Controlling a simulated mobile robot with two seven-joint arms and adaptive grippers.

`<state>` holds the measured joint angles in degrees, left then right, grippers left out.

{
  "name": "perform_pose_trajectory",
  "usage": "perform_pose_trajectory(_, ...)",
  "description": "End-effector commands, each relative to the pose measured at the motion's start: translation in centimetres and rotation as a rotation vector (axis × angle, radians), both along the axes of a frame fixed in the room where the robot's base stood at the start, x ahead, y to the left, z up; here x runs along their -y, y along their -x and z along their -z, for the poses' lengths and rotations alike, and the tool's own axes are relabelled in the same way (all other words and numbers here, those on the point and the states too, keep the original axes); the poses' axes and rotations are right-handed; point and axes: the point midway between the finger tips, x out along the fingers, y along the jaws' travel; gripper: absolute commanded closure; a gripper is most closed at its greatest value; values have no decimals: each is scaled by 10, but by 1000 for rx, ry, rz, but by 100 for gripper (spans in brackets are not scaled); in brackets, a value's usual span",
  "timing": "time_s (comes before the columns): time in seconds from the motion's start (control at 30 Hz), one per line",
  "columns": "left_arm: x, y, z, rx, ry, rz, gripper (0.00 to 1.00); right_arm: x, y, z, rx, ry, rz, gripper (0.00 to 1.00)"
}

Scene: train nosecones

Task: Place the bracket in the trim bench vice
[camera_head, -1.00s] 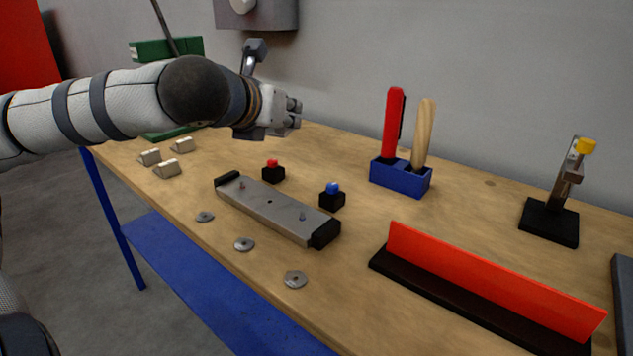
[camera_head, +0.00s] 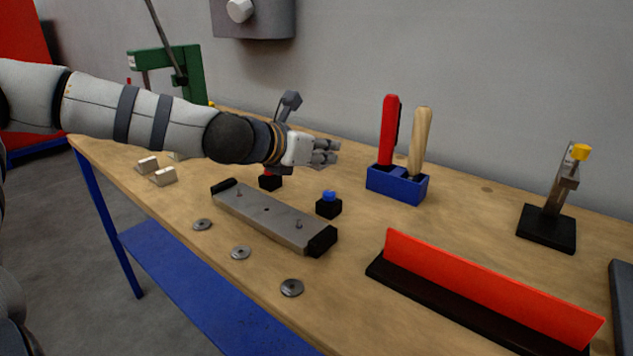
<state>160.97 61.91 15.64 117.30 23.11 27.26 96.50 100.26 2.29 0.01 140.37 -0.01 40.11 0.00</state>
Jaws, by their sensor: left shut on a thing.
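My left gripper (camera_head: 325,152) is above the bench behind the grey plate, its fingers pointing right. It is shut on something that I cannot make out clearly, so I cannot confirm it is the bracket. A dark grey angled piece (camera_head: 290,101) stands up behind its wrist; I cannot tell whether it is part of my arm. No vice is certain. A grey plate with black ends and upright pins (camera_head: 262,212) lies on the bench. A small clamp with a yellow tip (camera_head: 550,215) stands upright at the right. My right gripper is not in view.
The wooden bench (camera_head: 450,225) also holds a blue holder (camera_head: 397,187) with two handled tools, a red upright strip (camera_head: 490,285) on a black base, a blue button (camera_head: 329,204), a red button (camera_head: 270,182), washers (camera_head: 240,253) and metal blocks (camera_head: 163,177). A green press (camera_head: 180,68) stands back left.

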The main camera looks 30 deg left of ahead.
Motion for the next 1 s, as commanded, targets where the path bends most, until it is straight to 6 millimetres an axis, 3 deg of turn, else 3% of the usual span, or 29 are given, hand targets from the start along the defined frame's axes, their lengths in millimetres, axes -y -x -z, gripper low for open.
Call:
perform_pose_trajectory(0.03,-13,-9,10,-5,-2,-5,100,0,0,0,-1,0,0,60)
perform_pose_trajectory(0.2,-34,-26,46,-5,-1,-1,100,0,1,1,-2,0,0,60)
perform_pose_trajectory(0.33,-43,-34,62,-6,0,-1,100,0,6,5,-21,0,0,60)
perform_pose_trajectory(0.5,-47,-37,98,-15,1,0,100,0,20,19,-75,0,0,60)
perform_pose_trajectory(0.93,-46,-37,101,-3,1,0,100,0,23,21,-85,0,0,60)
perform_pose_trajectory(0.97,-46,-37,101,-3,1,0,83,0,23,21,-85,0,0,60)
perform_pose_trajectory(1.0,-46,-37,99,-1,1,0,74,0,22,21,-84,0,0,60)
